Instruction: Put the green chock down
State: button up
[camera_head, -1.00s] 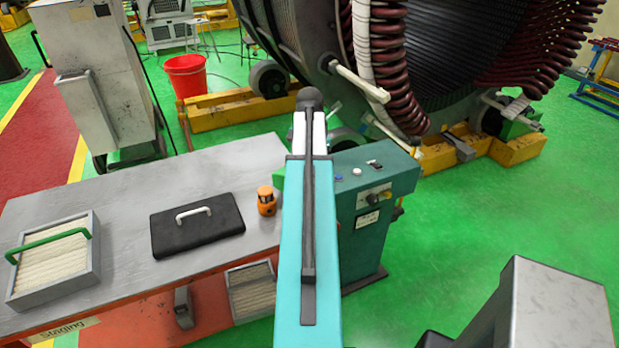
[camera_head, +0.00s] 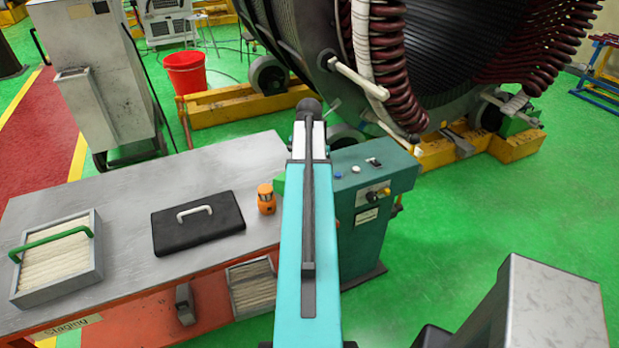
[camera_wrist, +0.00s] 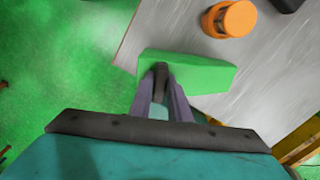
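The green chock (camera_wrist: 205,74) is a wedge-like block between my gripper's fingers in the wrist view. My gripper (camera_wrist: 162,78) is shut on it near its left part. The chock overlaps the edge of the grey table top (camera_wrist: 165,25) in that view; whether it touches the table or hangs above it, I cannot tell. In the head view only a small green end of the chock (camera_head: 280,182) shows left of my arm, beside the orange object. My arm hides the rest of it and my gripper there.
An orange cylinder-like object (camera_head: 266,199) stands close to the chock. A black case (camera_head: 198,224) and a tray with a green handle (camera_head: 56,262) lie further left on the table. A teal control box (camera_head: 362,215) stands right of the table. Table room lies behind the case.

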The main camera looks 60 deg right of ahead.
jog(key=o, duration=0.3)
notch_tip(320, 180, up, 12)
jog(key=b, duration=0.3)
jog(key=shift+r, duration=0.15)
dwell(0.7)
dwell(0.7)
